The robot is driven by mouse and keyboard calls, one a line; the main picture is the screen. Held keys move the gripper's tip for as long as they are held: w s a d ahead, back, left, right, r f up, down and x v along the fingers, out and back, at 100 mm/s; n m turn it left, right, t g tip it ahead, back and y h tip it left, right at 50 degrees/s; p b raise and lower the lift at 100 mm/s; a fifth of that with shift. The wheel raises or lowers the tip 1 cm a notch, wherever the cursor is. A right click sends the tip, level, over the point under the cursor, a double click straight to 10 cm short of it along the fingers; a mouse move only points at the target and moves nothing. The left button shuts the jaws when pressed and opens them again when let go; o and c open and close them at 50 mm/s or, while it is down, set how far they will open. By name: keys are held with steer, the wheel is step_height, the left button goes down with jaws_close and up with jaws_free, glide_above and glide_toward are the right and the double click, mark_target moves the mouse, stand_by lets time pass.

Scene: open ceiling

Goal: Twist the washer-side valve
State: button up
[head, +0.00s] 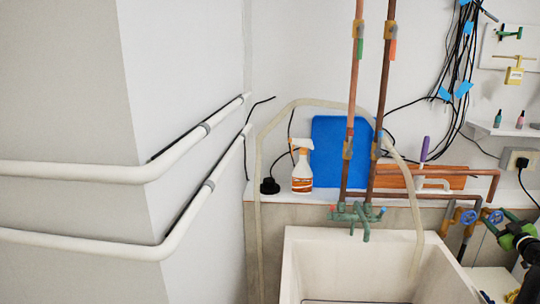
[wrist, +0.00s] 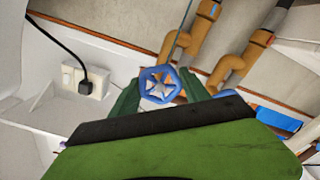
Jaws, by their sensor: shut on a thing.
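Two blue valve wheels sit on the copper pipes at the right of the head view, a left one (head: 469,217) and a right one (head: 491,215). My gripper (head: 495,219) reaches in from the right edge, with its green fingers at the right wheel. In the wrist view a blue spoked wheel (wrist: 160,85) sits between the two green fingertips of my gripper (wrist: 161,90). The fingers are shut on its sides. The valve body behind the wheel is mostly hidden. I cannot tell how far the wheel is turned.
A white utility sink (head: 430,270) stands left of the valves, with a green faucet (head: 357,213) above it. A wall outlet with a black plug (head: 520,162) is above my arm. In the wrist view, orange-brown pipes (wrist: 203,30) run close beyond the wheel.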

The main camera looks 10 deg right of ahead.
steer(key=n, duration=0.3)
steer(key=shift+n, duration=1.7)
steer(key=n, duration=0.3)
